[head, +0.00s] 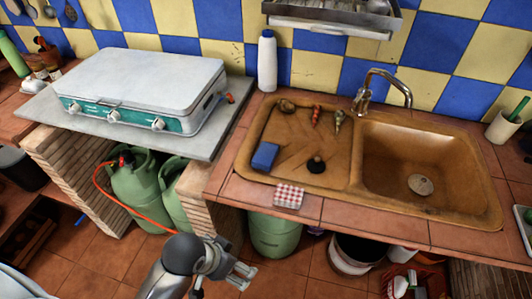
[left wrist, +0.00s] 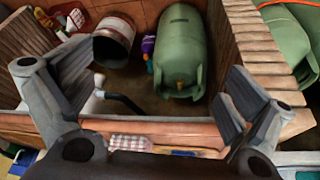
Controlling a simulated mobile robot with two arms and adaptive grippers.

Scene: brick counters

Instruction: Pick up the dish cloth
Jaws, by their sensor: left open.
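The dish cloth (head: 289,195) is a small red-and-white checked cloth, folded, lying on the tiled counter's front edge just below the sink's drainboard. It also shows in the left wrist view (left wrist: 130,142), near the bottom of the picture. My left gripper (head: 241,275) is open and empty, in front of the counter, below and left of the cloth and apart from it. In the left wrist view its two fingers are spread wide (left wrist: 152,88) with nothing held between them. My right gripper is not in view.
The brown sink (head: 420,165) has a blue sponge (head: 265,156) and small items on its drainboard. A grey camp stove (head: 145,88) stands left. Green gas bottles (head: 140,190) and a bucket (head: 352,253) stand below the counter. The counter's front edge lies beside my gripper.

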